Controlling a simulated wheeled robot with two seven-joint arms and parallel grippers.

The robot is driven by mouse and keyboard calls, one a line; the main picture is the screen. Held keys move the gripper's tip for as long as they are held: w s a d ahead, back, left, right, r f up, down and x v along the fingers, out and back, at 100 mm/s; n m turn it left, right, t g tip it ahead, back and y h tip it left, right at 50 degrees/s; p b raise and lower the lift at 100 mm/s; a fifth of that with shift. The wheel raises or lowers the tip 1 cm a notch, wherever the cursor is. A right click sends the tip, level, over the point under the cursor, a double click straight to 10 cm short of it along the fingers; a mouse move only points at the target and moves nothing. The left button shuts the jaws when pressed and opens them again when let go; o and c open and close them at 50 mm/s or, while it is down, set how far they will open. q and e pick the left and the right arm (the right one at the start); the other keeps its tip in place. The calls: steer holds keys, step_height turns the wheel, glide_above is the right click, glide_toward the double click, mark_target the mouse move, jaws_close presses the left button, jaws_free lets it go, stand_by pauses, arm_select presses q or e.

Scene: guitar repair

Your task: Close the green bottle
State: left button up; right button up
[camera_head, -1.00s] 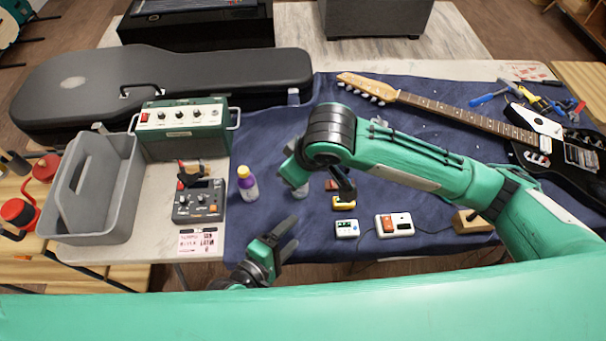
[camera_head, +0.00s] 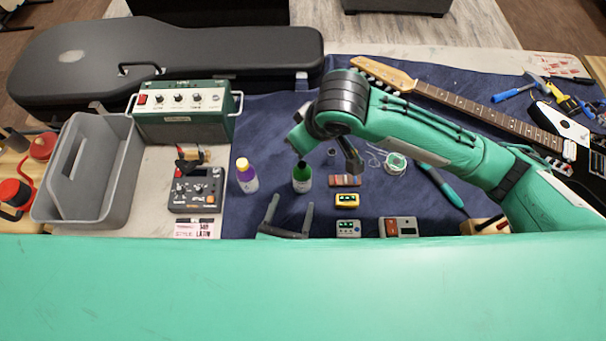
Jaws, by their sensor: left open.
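The green bottle (camera_head: 302,180) stands upright on the dark blue cloth, right of the purple bottle with a yellow cap. Its dark neck shows, and I see no cap on it. A small dark round piece (camera_head: 331,152) lies behind and to its right; I cannot tell whether it is the cap. My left gripper (camera_head: 291,205) is open and empty, in front of the green bottle and apart from it, fingers pointing away from me. My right gripper (camera_head: 350,158) hangs at the end of the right arm, behind and right of the bottle; its jaws are mostly hidden.
The purple bottle (camera_head: 246,176) stands close by on the left. Small pedals (camera_head: 347,199), a string coil (camera_head: 395,163) and a guitar (camera_head: 480,116) lie to the right. A grey caddy (camera_head: 117,185), green amplifier (camera_head: 182,125) and black guitar case (camera_head: 170,60) fill the left.

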mark_target(302, 176)
arm_select(q)
steer(key=x, duration=1.2)
steer(key=c, duration=1.5)
steer(key=shift+o, duration=0.2)
arm_select(e)
steer(key=shift+f, duration=2.5)
